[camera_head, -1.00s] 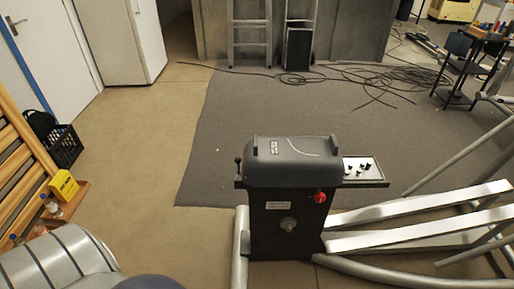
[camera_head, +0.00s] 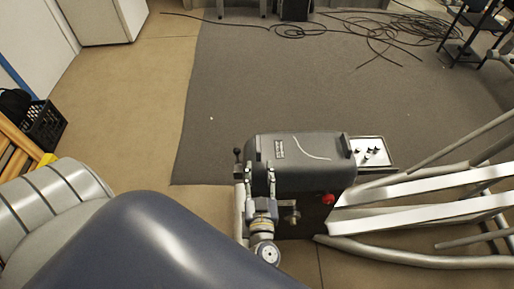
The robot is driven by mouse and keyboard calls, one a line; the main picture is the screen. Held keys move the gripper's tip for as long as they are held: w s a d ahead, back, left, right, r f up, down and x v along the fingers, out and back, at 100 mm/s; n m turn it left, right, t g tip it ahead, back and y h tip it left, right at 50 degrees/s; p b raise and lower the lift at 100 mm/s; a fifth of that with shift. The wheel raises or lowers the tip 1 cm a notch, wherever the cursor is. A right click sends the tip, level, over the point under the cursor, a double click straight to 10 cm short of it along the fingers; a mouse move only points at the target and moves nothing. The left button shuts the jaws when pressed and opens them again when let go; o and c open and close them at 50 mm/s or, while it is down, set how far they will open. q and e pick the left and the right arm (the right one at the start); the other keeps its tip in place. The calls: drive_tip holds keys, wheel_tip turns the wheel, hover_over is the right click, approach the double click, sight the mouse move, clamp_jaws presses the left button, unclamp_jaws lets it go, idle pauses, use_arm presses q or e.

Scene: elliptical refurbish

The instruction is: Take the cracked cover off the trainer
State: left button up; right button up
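The cracked cover (camera_head: 310,150) is a dark grey hood with a thin pale curved line across its top, seated on the trainer's black housing (camera_head: 325,218). A raised tab (camera_head: 345,147) stands at its right end. My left gripper (camera_head: 259,172) is at the cover's near left corner, its two fingers apart and pointing away from me. No part of the cover is clearly pinched between them; I cannot tell whether they touch it. The gripper hides part of the housing's front. My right gripper is out of view.
A red knob (camera_head: 328,198) sits on the housing's front. A small panel with knobs (camera_head: 371,152) is to the cover's right. White rails (camera_head: 420,188) and grey tubes (camera_head: 410,256) spread right. Black cables (camera_head: 370,30) lie on the grey mat (camera_head: 240,90); the mat's left part is clear.

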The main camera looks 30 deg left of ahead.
sight(258, 143)
use_arm(q)
drive_tip(key=shift+w+a+r, duration=0.15)
drive_tip(key=shift+w+a, duration=0.2)
drive_tip(key=shift+w, duration=0.1)
drive_tip(key=b+x, duration=0.1)
drive_tip(key=x, duration=0.3)
drive_tip(key=shift+w+a+b, duration=0.1)
drive_tip(key=shift+w+b, duration=0.05)
drive_tip(key=shift+b, duration=0.2)
drive_tip(key=b+x, duration=0.1)
drive_tip(key=x, duration=0.2)
drive_tip(key=shift+w+a, duration=0.2)
drive_tip(key=shift+w, duration=0.1)
drive_tip(key=shift+w+a, duration=0.25)
drive_tip(key=shift+w, duration=0.25)
clamp_jaws()
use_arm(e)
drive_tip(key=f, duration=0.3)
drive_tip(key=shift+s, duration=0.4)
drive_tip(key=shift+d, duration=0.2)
